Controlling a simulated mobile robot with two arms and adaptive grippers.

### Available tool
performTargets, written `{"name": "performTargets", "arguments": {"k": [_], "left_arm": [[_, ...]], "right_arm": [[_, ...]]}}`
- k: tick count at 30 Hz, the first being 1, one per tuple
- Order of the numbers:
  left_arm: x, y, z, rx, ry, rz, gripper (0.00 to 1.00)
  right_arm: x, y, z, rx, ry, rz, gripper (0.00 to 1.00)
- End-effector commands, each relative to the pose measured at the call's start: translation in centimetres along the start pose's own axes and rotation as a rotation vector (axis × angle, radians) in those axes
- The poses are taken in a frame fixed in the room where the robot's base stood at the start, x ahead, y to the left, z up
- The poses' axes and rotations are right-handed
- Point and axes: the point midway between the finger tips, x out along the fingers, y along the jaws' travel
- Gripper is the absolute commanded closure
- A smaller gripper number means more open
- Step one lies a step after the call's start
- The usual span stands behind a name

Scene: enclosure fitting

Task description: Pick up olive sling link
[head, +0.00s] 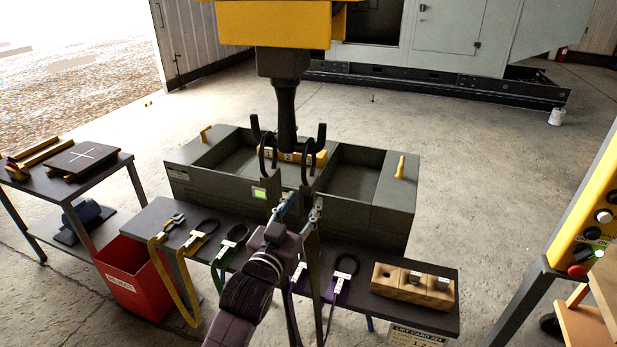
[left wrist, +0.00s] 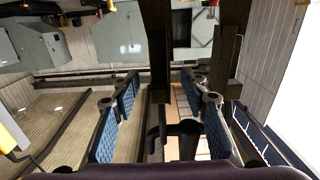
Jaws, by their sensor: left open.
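A row of coloured slings with dark links and white tags lies along the front table. One yellowish-olive sling (head: 203,230) lies left of a green sling (head: 228,247); I cannot be sure which one is the olive link. My left gripper (head: 300,207) is open and empty, above the table's back edge near the middle. Its forearm covers part of the row. The left wrist view shows its two blue-padded fingers (left wrist: 160,115) apart, with a dark curved shape (left wrist: 180,130) between them in the picture, not visibly touching them. My right gripper is not in view.
A crane hook block (head: 285,95) with dark hanging hooks hangs over a grey-green open enclosure (head: 215,182) behind the table. A red bin (head: 130,285) stands at left, a wooden block (head: 400,282) at the table's right. A yellow control panel (head: 590,220) stands at far right.

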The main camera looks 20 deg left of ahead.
Motion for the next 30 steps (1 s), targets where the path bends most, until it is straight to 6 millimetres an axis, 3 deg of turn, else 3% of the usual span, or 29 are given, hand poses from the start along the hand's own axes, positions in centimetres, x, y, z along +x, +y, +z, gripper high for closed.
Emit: {"name": "performTargets", "arguments": {"k": [10, 21, 30], "left_arm": [[4.2, 0.3, -0.2, 0.001, 0.0, 0.0, 0.59], [5.0, 0.3, 0.1, 0.001, 0.0, 0.001, 0.6], [4.9, 0.3, 0.1, 0.001, -0.001, 0.001, 0.94]], "right_arm": [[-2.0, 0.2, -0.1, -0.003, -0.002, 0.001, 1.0], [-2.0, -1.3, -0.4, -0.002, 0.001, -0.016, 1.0], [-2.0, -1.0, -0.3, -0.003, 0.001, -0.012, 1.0]]}}
